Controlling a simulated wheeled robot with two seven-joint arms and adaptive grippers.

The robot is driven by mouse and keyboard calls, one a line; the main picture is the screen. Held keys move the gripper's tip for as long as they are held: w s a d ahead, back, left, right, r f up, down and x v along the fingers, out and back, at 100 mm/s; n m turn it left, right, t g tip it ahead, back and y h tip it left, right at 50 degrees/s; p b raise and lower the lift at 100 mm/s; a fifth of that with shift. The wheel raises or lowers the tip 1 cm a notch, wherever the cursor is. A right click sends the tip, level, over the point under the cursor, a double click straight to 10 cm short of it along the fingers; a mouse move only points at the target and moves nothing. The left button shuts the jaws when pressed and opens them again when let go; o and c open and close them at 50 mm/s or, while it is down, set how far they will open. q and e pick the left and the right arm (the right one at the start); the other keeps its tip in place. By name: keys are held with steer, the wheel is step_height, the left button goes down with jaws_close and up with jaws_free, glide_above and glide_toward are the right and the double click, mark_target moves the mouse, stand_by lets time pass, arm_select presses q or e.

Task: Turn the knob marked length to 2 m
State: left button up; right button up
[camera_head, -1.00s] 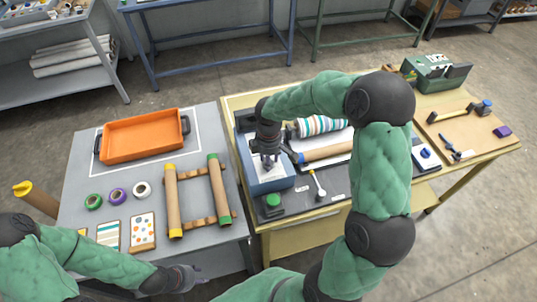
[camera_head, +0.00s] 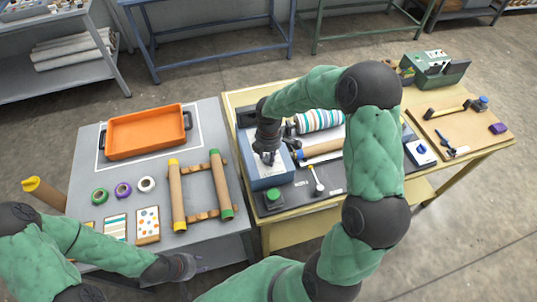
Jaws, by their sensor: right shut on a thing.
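A blue-grey box (camera_head: 270,182) with a pale top panel stands at the left of the press on the yellow-framed table. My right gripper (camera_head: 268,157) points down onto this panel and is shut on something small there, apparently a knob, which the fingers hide. No length marking or scale can be read. A blue knob (camera_head: 421,149) sits on a white plate farther right on the same table. My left gripper (camera_head: 192,265) hangs low at the front edge of the grey table, away from the press; its fingers are too small to judge.
A green button (camera_head: 273,195) and a small lever (camera_head: 317,182) are beside the box. The grey table holds an orange tray (camera_head: 146,135), tape rolls and a tube frame (camera_head: 178,198). A hammer (camera_head: 447,113) lies far right.

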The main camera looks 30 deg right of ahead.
steer(key=shift+s+d+f, duration=0.1)
steer(key=shift+s+f, duration=0.1)
steer(key=shift+s, duration=0.1)
steer(key=o, duration=1.1)
steer(key=shift+o, duration=0.2)
steer(key=shift+d, duration=0.2)
steer(key=shift+w+r, duration=0.1)
steer(key=shift+a, duration=0.15)
steer(key=shift+w+r, duration=0.1)
steer(key=shift+r, duration=0.15)
step_height(320, 180, up, 12)
steer(key=shift+f, duration=0.25)
